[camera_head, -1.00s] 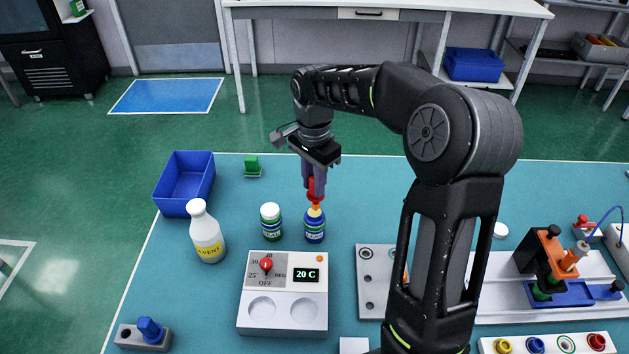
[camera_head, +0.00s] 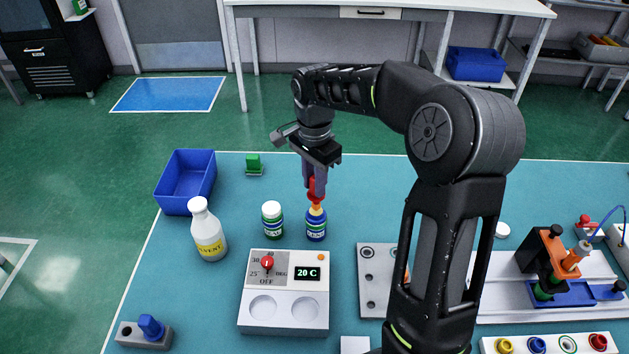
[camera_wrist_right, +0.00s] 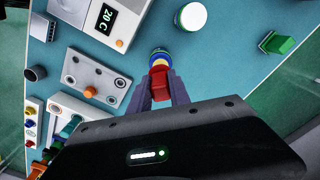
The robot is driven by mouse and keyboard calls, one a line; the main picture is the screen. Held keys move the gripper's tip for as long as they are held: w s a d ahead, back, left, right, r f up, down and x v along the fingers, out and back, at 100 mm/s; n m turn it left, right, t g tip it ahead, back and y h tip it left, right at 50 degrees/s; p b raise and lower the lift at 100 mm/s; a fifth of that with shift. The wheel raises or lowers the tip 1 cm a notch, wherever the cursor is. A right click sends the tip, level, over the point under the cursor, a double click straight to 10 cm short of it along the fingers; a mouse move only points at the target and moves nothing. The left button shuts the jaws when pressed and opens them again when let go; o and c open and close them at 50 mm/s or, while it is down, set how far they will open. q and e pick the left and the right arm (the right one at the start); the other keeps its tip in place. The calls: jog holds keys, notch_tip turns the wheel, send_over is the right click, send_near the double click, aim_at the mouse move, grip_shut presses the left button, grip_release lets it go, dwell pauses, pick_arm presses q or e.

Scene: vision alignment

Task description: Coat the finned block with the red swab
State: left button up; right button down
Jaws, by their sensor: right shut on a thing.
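The red swab (camera_head: 315,190) is held upright between the fingers of my right gripper (camera_head: 315,183), which is shut on it. In the right wrist view the red swab (camera_wrist_right: 160,84) also shows between the fingers. A small green block (camera_head: 253,164) on a thin base stands at the back left of the table, apart from the gripper. My left gripper is not in view.
A green-banded bottle (camera_head: 272,222) stands just left of the blue-labelled one. A solvent bottle (camera_head: 208,232), a blue bin (camera_head: 184,200) and a heater panel reading 20 C (camera_head: 285,310) are nearby. The table is clear between the green block and the gripper.

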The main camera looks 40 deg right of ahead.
jog(key=shift+f+b, duration=0.3)
jog(key=shift+f, duration=0.3)
dwell(1.6)
jog(key=shift+r, duration=0.1)
notch_tip(320, 180, up, 7)
jog(key=p, duration=0.5)
dwell(1.0)
